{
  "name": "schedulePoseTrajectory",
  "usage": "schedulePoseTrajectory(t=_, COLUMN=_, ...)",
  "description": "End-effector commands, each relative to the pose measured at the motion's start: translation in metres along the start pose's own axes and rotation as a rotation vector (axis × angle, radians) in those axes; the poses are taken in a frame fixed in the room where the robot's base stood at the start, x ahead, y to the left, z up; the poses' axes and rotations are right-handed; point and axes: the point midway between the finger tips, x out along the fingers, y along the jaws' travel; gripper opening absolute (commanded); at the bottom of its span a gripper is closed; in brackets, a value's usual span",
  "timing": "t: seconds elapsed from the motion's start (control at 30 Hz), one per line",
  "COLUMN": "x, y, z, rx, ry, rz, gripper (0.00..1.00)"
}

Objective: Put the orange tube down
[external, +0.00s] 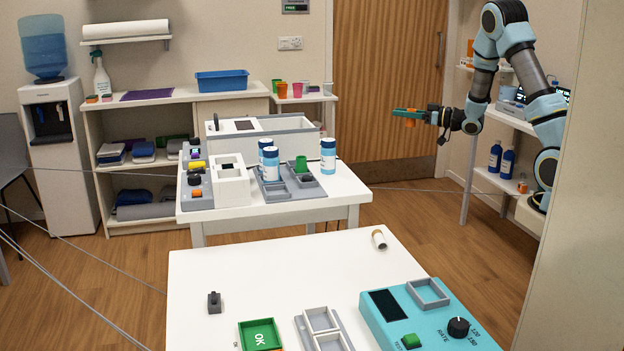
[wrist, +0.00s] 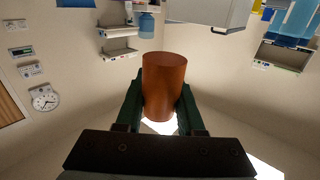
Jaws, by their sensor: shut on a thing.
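The orange tube (wrist: 164,78) is a short plain cylinder, seen large in the wrist view between two dark green fingers. My gripper (external: 402,113) is shut on it, one finger against each side. In the external view the orange tube (external: 409,122) shows as a small patch at the green fingers. It is held in the air in front of the wooden door, to the right of the back white table (external: 340,190) and apart from any surface. The fingers hide part of the tube in the external view.
The front table (external: 220,275) has a teal device (external: 455,325), an OK tray (external: 260,335) and a white cylinder (external: 379,239), with bare room between. Shelves (external: 510,118) stand near my arm.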

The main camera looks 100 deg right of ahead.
Motion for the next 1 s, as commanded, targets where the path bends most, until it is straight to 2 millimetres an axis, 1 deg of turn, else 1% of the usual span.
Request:
schedulePoseTrajectory(t=0.03, x=0.018, y=-0.024, z=0.002, rx=-0.001, ry=0.001, rz=-0.056, gripper=0.0)
schedulePoseTrajectory(t=0.07, x=0.027, y=-0.037, z=0.002, rx=-0.001, ry=0.001, rz=-0.086, gripper=0.0)
schedulePoseTrajectory(t=0.1, x=0.039, y=-0.054, z=0.002, rx=-0.001, ry=0.0, rz=-0.124, gripper=0.0)
schedulePoseTrajectory(t=0.17, x=0.054, y=-0.081, z=0.003, rx=-0.002, ry=-0.002, rz=-0.182, gripper=0.0)
schedulePoseTrajectory(t=0.2, x=0.064, y=-0.1, z=0.002, rx=-0.003, ry=-0.002, rz=-0.221, gripper=0.0)
schedulePoseTrajectory(t=0.27, x=0.078, y=-0.127, z=0.002, rx=-0.005, ry=-0.003, rz=-0.277, gripper=0.0)
schedulePoseTrajectory(t=0.3, x=0.086, y=-0.147, z=0.002, rx=-0.005, ry=-0.003, rz=-0.315, gripper=0.0)
schedulePoseTrajectory(t=0.37, x=0.097, y=-0.177, z=0.001, rx=-0.006, ry=-0.004, rz=-0.373, gripper=0.0)
schedulePoseTrajectory(t=0.4, x=0.103, y=-0.196, z=0.001, rx=-0.008, ry=-0.005, rz=-0.41, gripper=0.0)
schedulePoseTrajectory(t=0.47, x=0.111, y=-0.225, z=0.001, rx=-0.01, ry=-0.006, rz=-0.463, gripper=0.0)
schedulePoseTrajectory(t=0.5, x=0.115, y=-0.243, z=0.0, rx=-0.011, ry=-0.006, rz=-0.496, gripper=0.0)
schedulePoseTrajectory(t=0.6, x=0.122, y=-0.284, z=-0.001, rx=-0.014, ry=-0.007, rz=-0.568, gripper=0.0)
schedulePoseTrajectory(t=0.7, x=0.125, y=-0.315, z=-0.002, rx=-0.016, ry=-0.007, rz=-0.623, gripper=0.0)
schedulePoseTrajectory(t=0.8, x=0.127, y=-0.334, z=-0.003, rx=-0.019, ry=-0.008, rz=-0.657, gripper=0.0)
schedulePoseTrajectory(t=0.9, x=0.127, y=-0.344, z=0.001, rx=-0.018, ry=-0.01, rz=-0.674, gripper=0.0)
schedulePoseTrajectory(t=1.0, x=0.127, y=-0.347, z=0.017, rx=-0.017, ry=-0.014, rz=-0.679, gripper=0.0)
